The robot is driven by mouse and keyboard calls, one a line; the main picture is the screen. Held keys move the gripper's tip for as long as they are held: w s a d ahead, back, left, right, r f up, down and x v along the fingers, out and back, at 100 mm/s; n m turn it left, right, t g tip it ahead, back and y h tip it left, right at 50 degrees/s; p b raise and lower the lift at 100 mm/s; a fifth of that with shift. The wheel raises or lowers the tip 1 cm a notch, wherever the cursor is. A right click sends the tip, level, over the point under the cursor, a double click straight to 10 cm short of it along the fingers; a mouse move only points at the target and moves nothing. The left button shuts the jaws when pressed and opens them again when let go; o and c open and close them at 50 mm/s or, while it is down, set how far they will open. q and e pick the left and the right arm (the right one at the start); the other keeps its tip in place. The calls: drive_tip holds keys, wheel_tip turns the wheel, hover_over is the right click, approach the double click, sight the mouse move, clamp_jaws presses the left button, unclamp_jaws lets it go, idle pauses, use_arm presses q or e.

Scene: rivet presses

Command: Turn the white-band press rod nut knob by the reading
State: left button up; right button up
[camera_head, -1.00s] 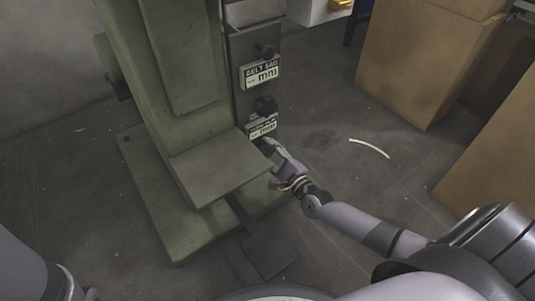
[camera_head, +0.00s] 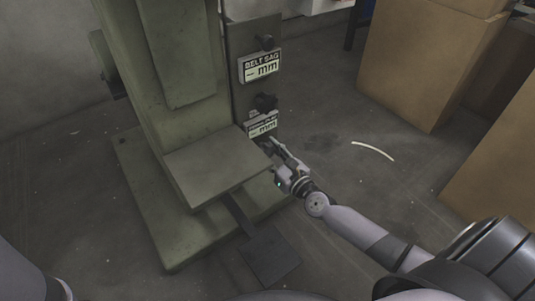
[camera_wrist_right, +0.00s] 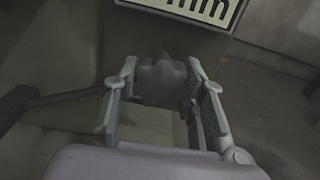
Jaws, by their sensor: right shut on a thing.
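The green press (camera_head: 165,75) stands left of centre in the head view, with a dark side panel on its right. Two label plates sit on the panel: an upper one reading BELT SAG and mm (camera_head: 262,66), and a lower mm plate (camera_head: 262,125). My right gripper (camera_head: 273,146) is just below the lower plate. In the right wrist view its fingers are shut on a dark lobed knob (camera_wrist_right: 162,82), one on each side, under the mm plate (camera_wrist_right: 205,8). The numbers on the plates are too small to read. My left gripper is out of view.
A pedal plate (camera_head: 270,257) lies on the floor by the press base. Cardboard boxes (camera_head: 425,65) stand at the right. A pale curved strip (camera_head: 373,151) lies on open floor.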

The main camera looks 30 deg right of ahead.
drive_tip(key=shift+m, duration=0.5)
drive_tip(key=o, duration=1.2)
drive_tip(key=s, duration=0.4)
drive_tip(key=s+d, duration=0.1)
drive_tip(key=s, duration=0.7)
drive_tip(key=shift+d, duration=0.35)
